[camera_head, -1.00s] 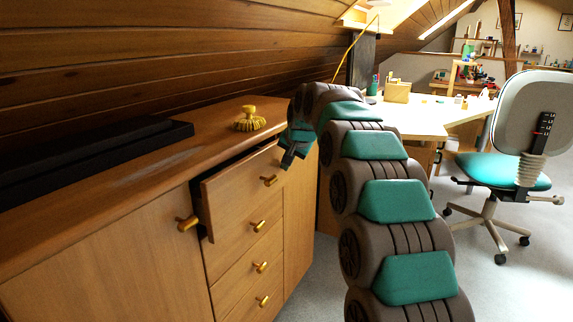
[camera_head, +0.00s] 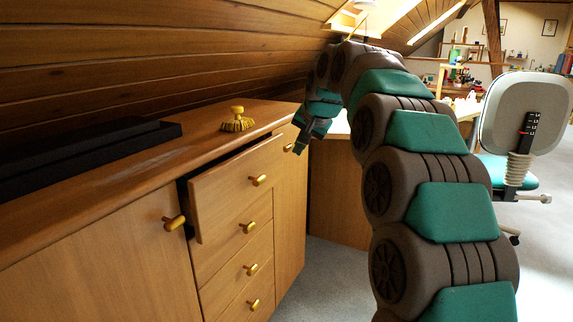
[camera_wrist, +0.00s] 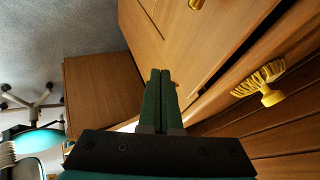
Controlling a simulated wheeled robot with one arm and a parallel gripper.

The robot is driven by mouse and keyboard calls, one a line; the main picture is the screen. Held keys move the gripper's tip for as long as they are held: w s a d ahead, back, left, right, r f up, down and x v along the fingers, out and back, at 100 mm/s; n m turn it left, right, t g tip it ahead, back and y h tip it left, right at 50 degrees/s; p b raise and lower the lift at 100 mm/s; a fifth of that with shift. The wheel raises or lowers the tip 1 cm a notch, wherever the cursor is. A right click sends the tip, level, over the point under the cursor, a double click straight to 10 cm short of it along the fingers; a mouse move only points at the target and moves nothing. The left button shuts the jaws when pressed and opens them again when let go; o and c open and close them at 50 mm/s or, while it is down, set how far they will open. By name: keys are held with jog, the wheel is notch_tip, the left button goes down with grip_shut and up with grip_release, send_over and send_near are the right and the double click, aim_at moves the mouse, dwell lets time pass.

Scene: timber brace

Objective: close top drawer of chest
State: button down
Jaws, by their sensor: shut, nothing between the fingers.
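The wooden chest (camera_head: 140,210) stands along the left under the sloped wall. Its top drawer (camera_head: 232,193) is pulled partly out, with a dark gap behind its front, and has a gold knob (camera_head: 258,181). My gripper (camera_head: 301,150) is shut and empty, to the right of the drawer near the chest's right end, apart from the drawer front. In the wrist view my gripper (camera_wrist: 160,75) has its two green fingers together, pointing along the chest. A gold knob (camera_wrist: 196,4) and the chest front (camera_wrist: 215,40) also show there.
A yellow brush (camera_head: 237,121) and a flat black slab (camera_head: 90,155) lie on the chest top. More drawers with gold knobs (camera_head: 248,228) are below, closed. An office chair (camera_head: 520,120) stands at right. Grey floor (camera_head: 335,235) is open before the chest.

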jog(key=w+d+f+m+t+b, duration=0.2)
jog(key=d+f+m+t+b, duration=0.35)
jog(key=f+b, duration=0.2)
jog(key=s+a+f+m+t+y+b, duration=0.25)
jog(key=s+a+m+t+b, duration=0.2)
jog(key=s, duration=0.25)
jog(key=shift+h, duration=0.25)
jog(key=shift+w+a+b, duration=0.2)
jog(key=shift+w+a, duration=0.95)
jog(key=shift+w, duration=0.85)
jog(key=shift+w+a+b, duration=0.25)
jog(key=shift+w+a, duration=0.85)
jog(key=shift+w, duration=0.85)
jog(key=shift+w+a+b, duration=0.2)
jog(key=shift+w+a, duration=0.95)
jog(key=shift+w, duration=0.85)
